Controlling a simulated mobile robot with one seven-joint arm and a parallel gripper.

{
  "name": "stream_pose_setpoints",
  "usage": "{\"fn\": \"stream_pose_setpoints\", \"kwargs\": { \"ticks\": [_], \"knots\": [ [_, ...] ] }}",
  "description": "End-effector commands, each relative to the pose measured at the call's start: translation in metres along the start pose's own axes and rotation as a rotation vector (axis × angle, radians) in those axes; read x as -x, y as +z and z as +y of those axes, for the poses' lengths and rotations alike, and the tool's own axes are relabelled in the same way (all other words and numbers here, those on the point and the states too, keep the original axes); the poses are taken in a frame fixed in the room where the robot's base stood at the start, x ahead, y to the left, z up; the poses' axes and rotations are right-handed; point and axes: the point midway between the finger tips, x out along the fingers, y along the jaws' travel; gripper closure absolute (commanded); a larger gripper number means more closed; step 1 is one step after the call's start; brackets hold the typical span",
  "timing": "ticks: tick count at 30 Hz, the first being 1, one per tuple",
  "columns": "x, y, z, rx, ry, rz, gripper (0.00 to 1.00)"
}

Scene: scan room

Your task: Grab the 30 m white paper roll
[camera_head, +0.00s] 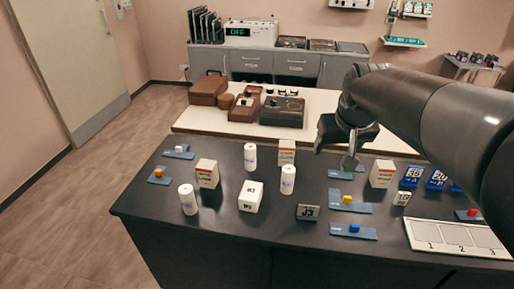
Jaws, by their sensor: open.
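Three white paper rolls stand upright on the dark table: one at the back (250,156), one at the front left (188,200) and one to the right of these (288,180). Each has small print that I cannot read, so I cannot tell which is the 30 m one. My gripper (349,160) is above the table, right of the rolls and apart from them. It is open, and I see nothing in it. My arm hides part of the table's right side.
White boxes (207,174) with red print and a white block (251,197) stand close among the rolls. Blue trays (354,231) with small coloured pieces lie around. A numbered white tray (455,238) is at the right. A pale table (200,123) with brown cases is behind.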

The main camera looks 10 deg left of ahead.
Motion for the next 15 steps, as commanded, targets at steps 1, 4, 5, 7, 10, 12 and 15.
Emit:
{"fn": "stream_pose_setpoints", "kwargs": {
  "ticks": [1, 4, 5, 7, 10, 12, 15],
  "knots": [
    [-0.012, -0.018, -0.007, 0.019, -0.009, -0.008, 0.32],
    [-0.033, -0.050, -0.020, 0.052, -0.024, -0.013, 0.32],
    [-0.040, -0.059, -0.024, 0.062, -0.029, -0.015, 0.32],
    [-0.056, -0.079, -0.035, 0.086, -0.040, -0.018, 0.32],
    [-0.083, -0.107, -0.052, 0.119, -0.057, -0.023, 0.32],
    [-0.103, -0.124, -0.065, 0.140, -0.068, -0.026, 0.32],
    [-0.133, -0.146, -0.084, 0.170, -0.086, -0.033, 0.32]
  ]
}}
